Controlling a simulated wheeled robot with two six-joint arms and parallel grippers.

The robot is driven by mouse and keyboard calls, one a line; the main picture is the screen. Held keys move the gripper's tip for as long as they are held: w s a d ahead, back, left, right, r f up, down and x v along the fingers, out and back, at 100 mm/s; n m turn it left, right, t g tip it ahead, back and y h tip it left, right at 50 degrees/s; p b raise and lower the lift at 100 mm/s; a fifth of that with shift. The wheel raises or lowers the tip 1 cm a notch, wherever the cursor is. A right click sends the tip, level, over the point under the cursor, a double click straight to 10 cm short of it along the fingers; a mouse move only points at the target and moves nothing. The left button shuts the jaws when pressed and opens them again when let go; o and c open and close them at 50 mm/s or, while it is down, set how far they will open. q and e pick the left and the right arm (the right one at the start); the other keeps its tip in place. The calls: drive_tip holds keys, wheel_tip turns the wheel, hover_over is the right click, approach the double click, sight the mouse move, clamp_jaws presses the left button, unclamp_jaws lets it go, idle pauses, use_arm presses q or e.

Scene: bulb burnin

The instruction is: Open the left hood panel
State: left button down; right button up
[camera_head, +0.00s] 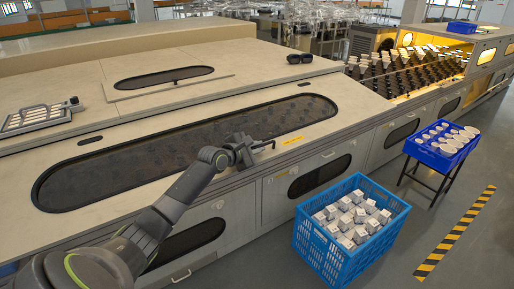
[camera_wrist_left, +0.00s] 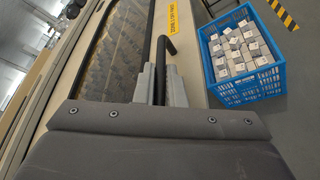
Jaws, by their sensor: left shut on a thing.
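The hood panel (camera_head: 350,109) is a beige sloping lid with a long dark oval window (camera_head: 120,165), and it lies down flush on the machine. A black bar handle (camera_head: 264,146) sits near its front edge; in the left wrist view the handle (camera_wrist_left: 161,55) ends in a bent tip. My left gripper (camera_head: 243,152) is at the handle, and in the left wrist view its grey fingers (camera_wrist_left: 160,85) are shut on the bar from both sides. The left palm hides the rest of the bar. My right gripper is not in view.
A blue crate (camera_head: 320,250) of white boxes stands on the floor at front right. A blue tray (camera_head: 430,160) on a black stand is farther right. A metal rack (camera_head: 40,118) and dark goggles-like object (camera_head: 299,58) lie on the machine top. Yellow-black tape (camera_head: 455,235) marks the floor.

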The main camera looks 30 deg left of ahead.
sight(219, 175)
use_arm(q)
drive_tip(key=shift+m, duration=0.4)
drive_tip(key=f, duration=0.1)
drive_tip(key=f+b, duration=0.1)
drive_tip(key=f, duration=0.1)
drive_tip(key=f+b, duration=0.1)
drive_tip(key=f, duration=0.1)
drive_tip(key=shift+a, duration=0.3)
drive_tip(key=shift+w+a+f+y, duration=0.15)
drive_tip(key=shift+f+y, duration=0.15)
drive_tip(key=shift+f, duration=0.05)
drive_tip(key=c, duration=1.5)
unclamp_jaws()
drive_tip(key=shift+t, duration=0.3)
drive_tip(key=p+v, duration=0.3)
drive_tip(key=v, duration=1.4)
drive_tip(key=shift+s+r, duration=0.25)
